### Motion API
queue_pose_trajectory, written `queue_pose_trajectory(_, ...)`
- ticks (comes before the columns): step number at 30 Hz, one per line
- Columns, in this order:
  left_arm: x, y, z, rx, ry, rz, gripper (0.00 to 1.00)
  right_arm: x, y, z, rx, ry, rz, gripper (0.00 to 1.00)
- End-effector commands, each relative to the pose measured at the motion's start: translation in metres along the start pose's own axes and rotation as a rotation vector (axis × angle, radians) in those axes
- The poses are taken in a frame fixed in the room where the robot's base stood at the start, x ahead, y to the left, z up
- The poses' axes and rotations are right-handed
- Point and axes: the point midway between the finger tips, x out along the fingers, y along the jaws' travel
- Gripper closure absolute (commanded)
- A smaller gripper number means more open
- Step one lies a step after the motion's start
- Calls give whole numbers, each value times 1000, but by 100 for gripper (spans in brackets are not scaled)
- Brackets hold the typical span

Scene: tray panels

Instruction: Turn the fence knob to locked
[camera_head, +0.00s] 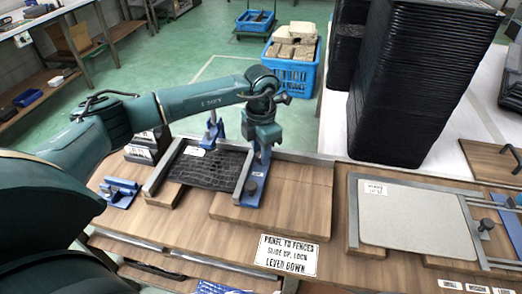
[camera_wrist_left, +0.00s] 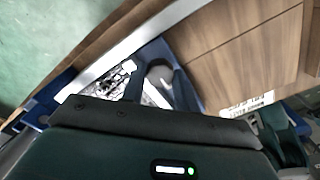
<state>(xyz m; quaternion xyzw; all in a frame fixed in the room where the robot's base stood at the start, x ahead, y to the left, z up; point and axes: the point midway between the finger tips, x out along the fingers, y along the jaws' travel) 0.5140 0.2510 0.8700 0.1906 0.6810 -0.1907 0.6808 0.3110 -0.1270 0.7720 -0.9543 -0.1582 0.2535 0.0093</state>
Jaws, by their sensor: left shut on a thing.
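My left gripper (camera_head: 262,158) points down over the blue fence block (camera_head: 252,190) at the right side of the black textured panel (camera_head: 208,175). In the left wrist view, my left gripper (camera_wrist_left: 160,85) has its dark fingers on either side of a round grey knob (camera_wrist_left: 160,75) above the blue block (camera_wrist_left: 183,58). It is shut on this knob. The fingers and wrist hide much of the knob, and I cannot read its turned position. The panel lies between metal rails (camera_head: 165,165) on the wooden board. My right gripper is not in view.
A sign (camera_head: 287,255) lies at the table's front. A second fixture at right holds a pale panel (camera_head: 415,215) and has its own dark knob (camera_head: 485,225). Tall stacks of black trays (camera_head: 405,90) stand behind. The wooden board (camera_head: 295,200) right of the gripper is clear.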

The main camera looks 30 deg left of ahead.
Motion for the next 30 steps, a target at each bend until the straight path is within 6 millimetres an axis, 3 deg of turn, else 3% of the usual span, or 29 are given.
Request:
queue_pose_trajectory(9, -1, 0, 0, 3, -1, 1, 93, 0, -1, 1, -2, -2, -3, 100)
queue_pose_trajectory(10, -1, 0, 0, 3, -1, 1, 67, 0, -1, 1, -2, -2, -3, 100)
queue_pose_trajectory(17, -1, 0, 0, 1, -1, 1, 49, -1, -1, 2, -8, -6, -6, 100)
queue_pose_trajectory(25, -2, 0, 0, 1, -1, 1, 48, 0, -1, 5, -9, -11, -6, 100)
queue_pose_trajectory(30, -20, 0, 1, 1, -4, 1, 48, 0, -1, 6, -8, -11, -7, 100)
